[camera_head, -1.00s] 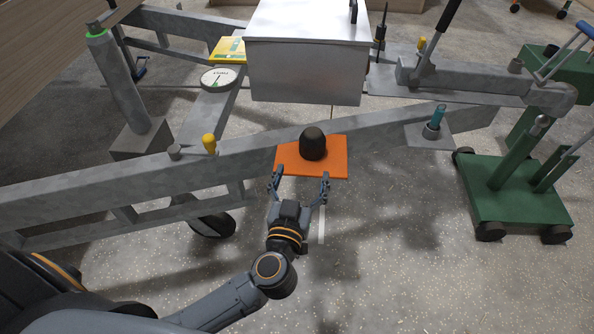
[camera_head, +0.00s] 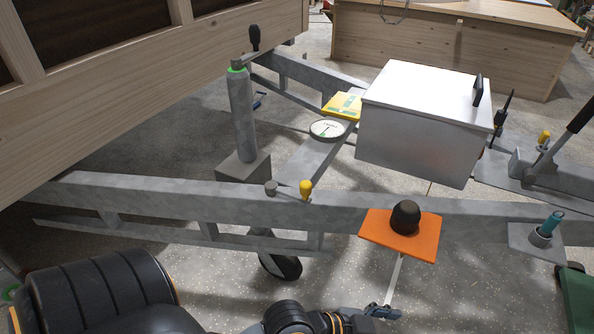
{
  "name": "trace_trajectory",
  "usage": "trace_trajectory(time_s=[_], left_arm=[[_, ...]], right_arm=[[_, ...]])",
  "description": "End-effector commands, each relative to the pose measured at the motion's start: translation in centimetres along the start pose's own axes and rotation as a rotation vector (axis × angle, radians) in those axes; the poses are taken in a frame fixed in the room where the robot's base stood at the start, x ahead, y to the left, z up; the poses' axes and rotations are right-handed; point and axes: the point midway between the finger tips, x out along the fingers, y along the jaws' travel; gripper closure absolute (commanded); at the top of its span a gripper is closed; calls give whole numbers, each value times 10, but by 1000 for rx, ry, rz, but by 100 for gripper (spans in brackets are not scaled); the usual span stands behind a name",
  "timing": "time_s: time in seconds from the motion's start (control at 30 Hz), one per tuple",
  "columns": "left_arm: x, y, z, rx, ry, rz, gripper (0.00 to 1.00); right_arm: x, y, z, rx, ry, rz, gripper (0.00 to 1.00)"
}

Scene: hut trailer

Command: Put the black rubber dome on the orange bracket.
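The black rubber dome (camera_head: 405,217) sits upright on the orange bracket (camera_head: 373,229), a little right of its middle, its rounded end up. The bracket is a flat plate at the grey trailer beam. My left gripper (camera_head: 382,312) shows only in part at the bottom edge, below the bracket and apart from the dome. Most of it is cut off, so I cannot tell how far its fingers are spread. No object shows in it. My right gripper is not in view.
The long grey beam (camera_head: 170,197) crosses the view. A yellow-capped pin (camera_head: 306,189) stands on it left of the bracket. A teal-handled tool stands in a holder (camera_head: 540,236) to the right. A metal box (camera_head: 420,125) is behind the beam. Open floor lies below.

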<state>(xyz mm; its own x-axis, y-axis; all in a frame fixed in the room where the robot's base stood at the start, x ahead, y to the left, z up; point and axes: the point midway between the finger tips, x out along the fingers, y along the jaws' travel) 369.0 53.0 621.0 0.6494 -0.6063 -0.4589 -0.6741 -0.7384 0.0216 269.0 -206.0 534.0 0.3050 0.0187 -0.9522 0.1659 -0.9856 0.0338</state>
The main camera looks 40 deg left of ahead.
Motion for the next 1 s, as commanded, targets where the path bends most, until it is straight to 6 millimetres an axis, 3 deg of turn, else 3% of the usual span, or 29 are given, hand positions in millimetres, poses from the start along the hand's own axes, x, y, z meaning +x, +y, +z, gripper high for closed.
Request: trace_trajectory(time_s=[0.1, 0.2, 0.33, 0.5, 0.93, 0.97, 1.0], left_arm=[[-28, -18, 66, -123, -307, -99, 19], [-61, -32, 110, -240, -518, -219, 19], [-99, -44, 144, -357, -691, -354, 19], [-118, -48, 158, -416, -766, -425, 19], [-118, -48, 158, -415, -766, -424, 19], [-118, -48, 157, -415, -766, -424, 20], [-118, -48, 157, -415, -766, -423, 29]], right_arm=[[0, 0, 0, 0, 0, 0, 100], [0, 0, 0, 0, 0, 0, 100], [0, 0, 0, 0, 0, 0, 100], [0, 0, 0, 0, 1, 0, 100], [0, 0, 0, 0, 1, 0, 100], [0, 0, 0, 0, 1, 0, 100], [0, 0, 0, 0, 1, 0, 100]])
